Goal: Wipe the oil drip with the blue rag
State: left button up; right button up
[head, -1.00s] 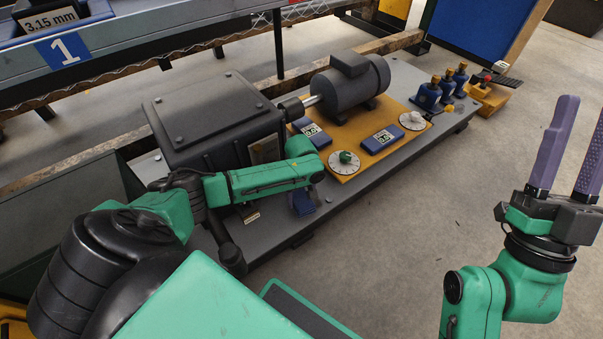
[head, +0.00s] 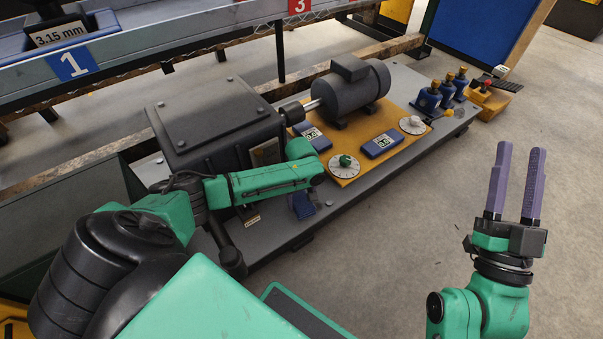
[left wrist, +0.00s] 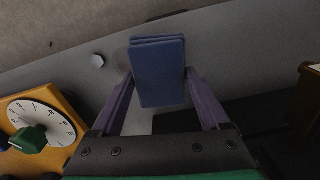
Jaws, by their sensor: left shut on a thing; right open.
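The blue rag (left wrist: 160,88) is a folded block between the two purple fingers of my left gripper (left wrist: 158,76), which is shut on it in the left wrist view. In the head view the rag (head: 303,204) shows below the end of my left arm, at the front edge of the grey base plate; the fingers there are mostly hidden. The rag is over or on the plate; contact is unclear. I cannot make out the oil drip in either view. My right gripper (head: 516,170) is open and empty, pointing up over the floor at right.
A dark gearbox (head: 215,115), a motor (head: 350,92) and a yellow plate (head: 352,172) with dials stand on the grey base plate (head: 410,75). A white dial (left wrist: 40,122) is left of the rag in the wrist view.

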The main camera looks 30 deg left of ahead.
aim_at(301, 201)
pick_arm(q)
jog(key=shift+r+p, duration=0.25)
jog(key=shift+p, duration=0.05)
jog(key=shift+r+p, duration=0.25)
jog(key=shift+p, duration=0.05)
jog(key=shift+r, duration=0.15)
jog(key=shift+r+p, duration=0.15)
jog(key=shift+p, duration=0.3)
pick_arm(e)
notch_tip(301, 201, down, 21)
jog(key=s+a+m+g+h, duration=0.2)
jog(key=s+g, duration=0.1)
jog(key=g, duration=0.4)
pick_arm(q)
jog(key=shift+r+p, duration=0.3)
jog(key=shift+p, duration=0.05)
jog(key=shift+r+p, duration=0.25)
jog(key=shift+p, duration=0.05)
jog(key=shift+r+p, duration=0.4)
jog(key=shift+p, duration=0.15)
jog(key=shift+r+p, duration=0.35)
jog(key=shift+p, duration=0.15)
pick_arm(e)
jog(key=s+f+g+h, duration=0.1)
jog(key=s+f+g, duration=0.4)
jog(key=s+f, duration=0.4)
jog(key=shift+d+f, duration=0.4)
jog(key=shift+f, duration=0.35)
